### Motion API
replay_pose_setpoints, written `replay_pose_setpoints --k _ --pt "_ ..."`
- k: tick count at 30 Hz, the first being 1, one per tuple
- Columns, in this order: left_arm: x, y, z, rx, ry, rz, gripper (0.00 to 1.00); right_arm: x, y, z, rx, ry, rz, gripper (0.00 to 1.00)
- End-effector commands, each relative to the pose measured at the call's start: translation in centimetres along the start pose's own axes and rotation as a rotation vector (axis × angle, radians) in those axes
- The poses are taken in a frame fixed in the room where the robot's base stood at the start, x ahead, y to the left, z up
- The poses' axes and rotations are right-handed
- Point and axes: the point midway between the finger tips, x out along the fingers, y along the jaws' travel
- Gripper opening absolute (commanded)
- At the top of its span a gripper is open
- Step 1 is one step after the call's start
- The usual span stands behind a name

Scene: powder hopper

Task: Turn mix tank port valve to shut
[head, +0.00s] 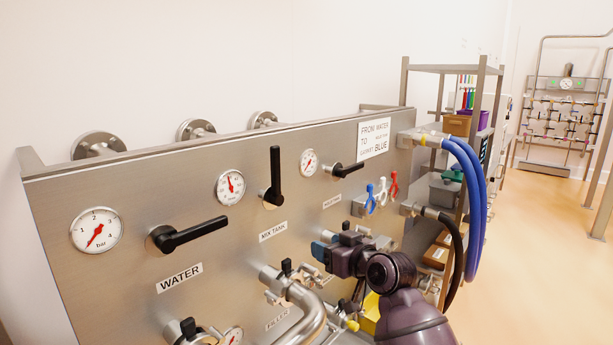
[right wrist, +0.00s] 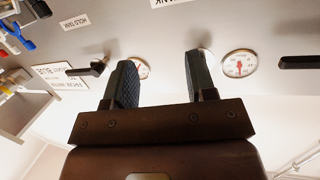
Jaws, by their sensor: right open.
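The mix tank valve's black lever (head: 275,177) stands upright on the steel panel (head: 120,260), above the MIX TANK label (head: 272,232). Below that label, a small black valve knob (head: 287,267) sits on a pipe port; I cannot tell which of these is the port valve. My right gripper (head: 320,251) is in front of the panel, right of that knob and apart from it. In the right wrist view its fingers (right wrist: 160,85) are spread and empty. The right-hand finger there hides most of the mix tank lever. My left gripper is out of view.
The water lever (head: 188,235) and the hold tank lever (head: 346,170) flank the mix tank lever. Gauges (head: 230,187) sit beside the levers.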

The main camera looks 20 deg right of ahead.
Motion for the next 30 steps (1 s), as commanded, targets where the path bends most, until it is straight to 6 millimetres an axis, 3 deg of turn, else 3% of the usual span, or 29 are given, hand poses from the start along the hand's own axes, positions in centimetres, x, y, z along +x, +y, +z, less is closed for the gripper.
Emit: replay_pose_setpoints --k 1,3,6,10,13,19,30 --pt "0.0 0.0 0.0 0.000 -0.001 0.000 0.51 0.6 -0.7 -3.3 -0.010 0.033 -0.035 0.51" --pt "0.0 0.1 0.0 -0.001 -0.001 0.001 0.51 1.0 -1.5 -6.9 -0.024 0.065 -0.082 0.51" --pt "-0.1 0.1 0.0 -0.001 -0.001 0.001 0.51 1.2 -2.6 -11.0 -0.044 0.103 -0.139 0.51" --pt "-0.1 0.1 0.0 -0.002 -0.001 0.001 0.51 1.1 -3.8 -14.7 -0.063 0.137 -0.192 0.51" --pt "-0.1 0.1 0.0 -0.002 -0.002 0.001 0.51 1.1 -4.2 -16.1 -0.073 0.150 -0.214 0.51" --pt "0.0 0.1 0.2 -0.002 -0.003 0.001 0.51 1.8 -4.6 -16.7 -0.075 0.155 -0.224 0.51" --pt "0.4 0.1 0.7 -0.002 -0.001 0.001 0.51 6.2 -5.7 -17.2 -0.074 0.154 -0.224 0.51"
